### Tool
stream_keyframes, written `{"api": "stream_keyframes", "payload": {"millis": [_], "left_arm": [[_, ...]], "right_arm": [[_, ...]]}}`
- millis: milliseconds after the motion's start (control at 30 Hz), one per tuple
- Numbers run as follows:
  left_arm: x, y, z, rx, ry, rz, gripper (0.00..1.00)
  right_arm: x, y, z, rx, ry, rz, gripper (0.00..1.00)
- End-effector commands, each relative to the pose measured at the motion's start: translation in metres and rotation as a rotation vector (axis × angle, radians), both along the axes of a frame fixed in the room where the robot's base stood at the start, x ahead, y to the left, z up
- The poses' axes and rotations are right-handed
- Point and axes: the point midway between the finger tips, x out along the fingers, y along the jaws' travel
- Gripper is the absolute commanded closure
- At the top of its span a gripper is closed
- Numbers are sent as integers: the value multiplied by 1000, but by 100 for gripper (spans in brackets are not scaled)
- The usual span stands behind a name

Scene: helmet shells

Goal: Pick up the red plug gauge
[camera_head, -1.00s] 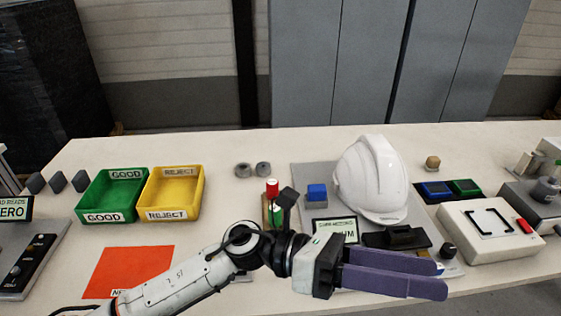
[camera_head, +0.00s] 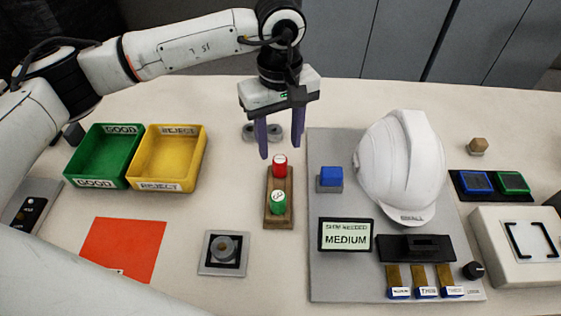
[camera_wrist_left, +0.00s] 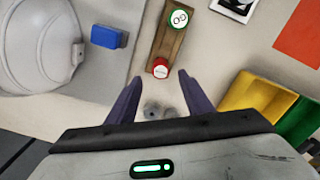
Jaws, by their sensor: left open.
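The red plug gauge (camera_head: 280,165) stands at the far end of a small wooden holder (camera_head: 270,212). A green plug gauge (camera_head: 278,202) stands at the near end of the same holder. My left gripper (camera_head: 282,148) is open and empty, pointing down, with its purple fingers above and just behind the red gauge. In the left wrist view the red gauge (camera_wrist_left: 160,70) shows just ahead of the gap between the open fingertips (camera_wrist_left: 157,78), with the green gauge (camera_wrist_left: 179,17) beyond it. I see no contact with the red gauge. My right gripper is not in view.
A white helmet (camera_head: 400,165) and a blue block (camera_head: 331,177) stand on a grey board (camera_head: 345,285) to the right. Green (camera_head: 100,150) and yellow (camera_head: 165,160) bins are at left. Grey round parts (camera_head: 248,131) lie behind the holder. The table around the holder's left side is clear.

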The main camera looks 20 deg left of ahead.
Motion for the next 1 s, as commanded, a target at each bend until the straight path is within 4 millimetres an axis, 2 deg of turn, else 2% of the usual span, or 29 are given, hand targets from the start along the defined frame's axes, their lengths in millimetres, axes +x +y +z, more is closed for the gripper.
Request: {"api": "stream_keyframes", "payload": {"millis": [433, 733, 767, 900, 1000], "left_arm": [[-7, -2, -56, -3, 3, 1, 53], [-6, -2, -63, -3, 0, 0, 53], [-6, -2, -63, -3, 0, 0, 55], [-6, -2, -63, -3, 0, 0, 79], [-6, -2, -63, -3, 0, 0, 92]], "right_arm": [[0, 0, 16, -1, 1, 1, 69], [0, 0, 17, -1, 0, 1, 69], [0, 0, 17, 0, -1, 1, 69], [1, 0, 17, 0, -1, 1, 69], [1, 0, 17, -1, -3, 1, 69]]}}
